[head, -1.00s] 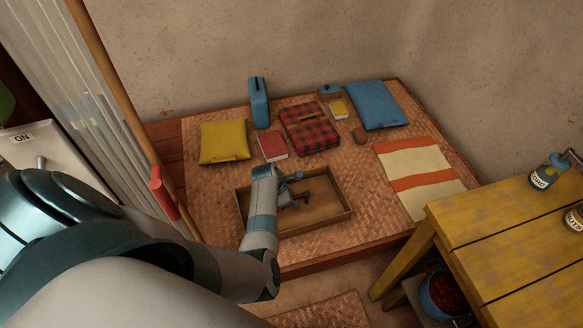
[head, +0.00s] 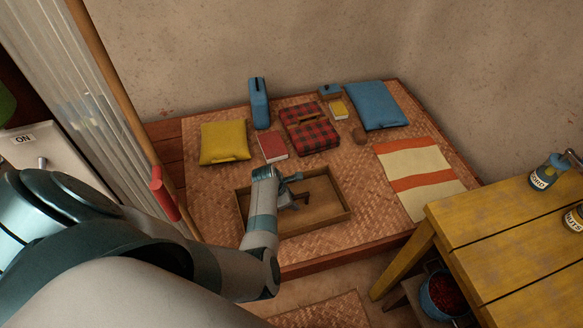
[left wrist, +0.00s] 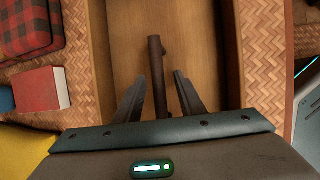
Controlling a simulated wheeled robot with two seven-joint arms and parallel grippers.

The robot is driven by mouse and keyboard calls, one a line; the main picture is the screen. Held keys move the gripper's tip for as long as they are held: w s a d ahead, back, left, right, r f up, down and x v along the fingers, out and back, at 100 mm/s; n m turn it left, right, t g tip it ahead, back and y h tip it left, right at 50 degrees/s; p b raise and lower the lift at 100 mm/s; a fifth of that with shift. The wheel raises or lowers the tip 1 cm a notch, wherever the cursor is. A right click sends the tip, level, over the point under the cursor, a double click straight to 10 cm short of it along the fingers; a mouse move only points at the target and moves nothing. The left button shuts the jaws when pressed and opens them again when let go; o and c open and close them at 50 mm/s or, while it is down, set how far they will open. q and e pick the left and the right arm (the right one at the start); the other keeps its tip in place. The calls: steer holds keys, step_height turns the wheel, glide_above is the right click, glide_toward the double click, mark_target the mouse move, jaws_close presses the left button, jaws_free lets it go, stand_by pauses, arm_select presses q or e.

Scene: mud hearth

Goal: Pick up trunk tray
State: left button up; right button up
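The trunk tray (head: 338,192) is a shallow, open wooden tray lying on the woven mat. It fills the middle of the left wrist view (left wrist: 205,40). A dark brown bar (left wrist: 156,62) runs along its middle, probably its handle. My left gripper (head: 297,190) is over the tray. Its two fingers (left wrist: 160,92) are apart, with the bar showing between them. I cannot tell whether either finger touches the bar. My left wrist hides part of the tray in the head view. My right gripper is not in view.
Behind the tray on the mat (head: 225,185) lie a yellow cushion (head: 224,141), red book (head: 273,147), plaid case (head: 310,128) and blue cushion (head: 377,106). A striped cloth (head: 420,175) lies right. A yellow table (head: 500,220) stands at front right; a broom-like pole (head: 120,100) leans left.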

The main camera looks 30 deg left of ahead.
arm_select(q)
jaws_close()
stand_by(1.3)
